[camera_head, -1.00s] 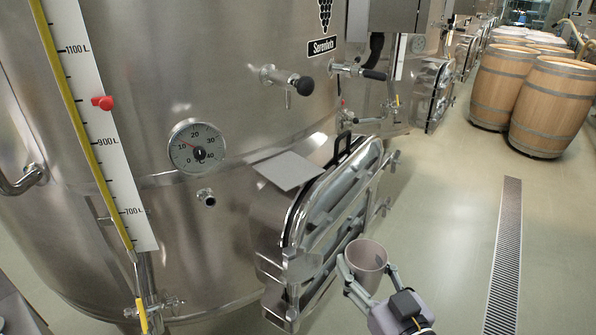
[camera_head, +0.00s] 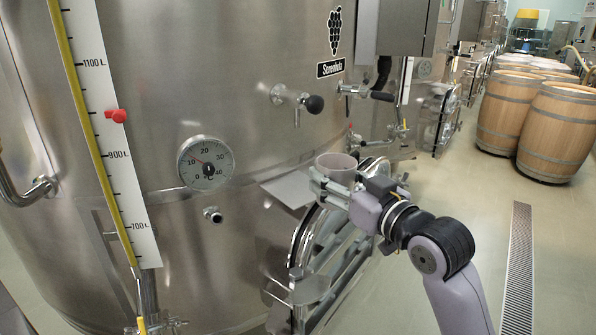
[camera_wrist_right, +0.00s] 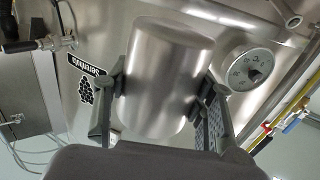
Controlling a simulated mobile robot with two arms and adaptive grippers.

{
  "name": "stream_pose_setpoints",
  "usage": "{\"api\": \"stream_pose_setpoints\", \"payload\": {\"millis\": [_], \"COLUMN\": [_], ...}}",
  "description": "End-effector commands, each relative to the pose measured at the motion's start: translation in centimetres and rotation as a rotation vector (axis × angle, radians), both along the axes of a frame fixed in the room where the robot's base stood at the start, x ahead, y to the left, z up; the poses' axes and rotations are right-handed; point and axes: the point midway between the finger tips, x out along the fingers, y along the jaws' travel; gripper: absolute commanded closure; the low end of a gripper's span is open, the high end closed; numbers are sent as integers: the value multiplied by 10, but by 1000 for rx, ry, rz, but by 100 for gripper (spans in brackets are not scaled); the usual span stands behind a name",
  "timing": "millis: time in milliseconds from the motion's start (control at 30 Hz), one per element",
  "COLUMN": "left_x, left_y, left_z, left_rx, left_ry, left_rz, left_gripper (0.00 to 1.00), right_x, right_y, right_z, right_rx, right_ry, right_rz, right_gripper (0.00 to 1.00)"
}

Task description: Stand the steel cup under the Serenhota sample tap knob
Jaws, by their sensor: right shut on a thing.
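The steel cup (camera_head: 334,161) is upright in my right gripper (camera_head: 335,184), which is shut around its side. In the right wrist view the cup (camera_wrist_right: 165,75) is between the two fingers (camera_wrist_right: 162,105). The sample tap with its black knob (camera_head: 315,104) juts from the vat below the Serenhota label (camera_head: 330,67). The cup is below the knob and slightly right of it in the head view, apart from it. The tap's spout is not clearly seen in the wrist view. My left gripper is not in view.
A flat metal plate (camera_head: 288,192) juts from the vat left of the cup. The oval hatch door (camera_head: 325,240) stands below my gripper. A dial thermometer (camera_head: 205,163) is to the left, and a black-handled valve (camera_head: 375,95) is right of the tap.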

Motion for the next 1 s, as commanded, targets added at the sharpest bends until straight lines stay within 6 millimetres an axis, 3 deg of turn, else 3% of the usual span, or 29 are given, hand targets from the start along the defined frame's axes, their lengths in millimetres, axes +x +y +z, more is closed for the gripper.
{"api": "stream_pose_setpoints", "payload": {"millis": [300, 500, 667, 1000], "left_x": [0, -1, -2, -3], "left_y": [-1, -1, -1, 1], "left_z": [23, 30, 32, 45], "left_rx": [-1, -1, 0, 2], "left_ry": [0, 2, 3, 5], "left_rz": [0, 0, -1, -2], "left_gripper": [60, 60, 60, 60], "right_x": [72, 103, 111, 111], "right_y": [46, 64, 69, 69], "right_z": [5, 3, 0, -34], "right_rx": [1, 1, -1, 0], "right_ry": [-1, -1, -3, -4], "right_rz": [1, 0, 0, 0], "right_gripper": [79, 79, 79, 79]}}
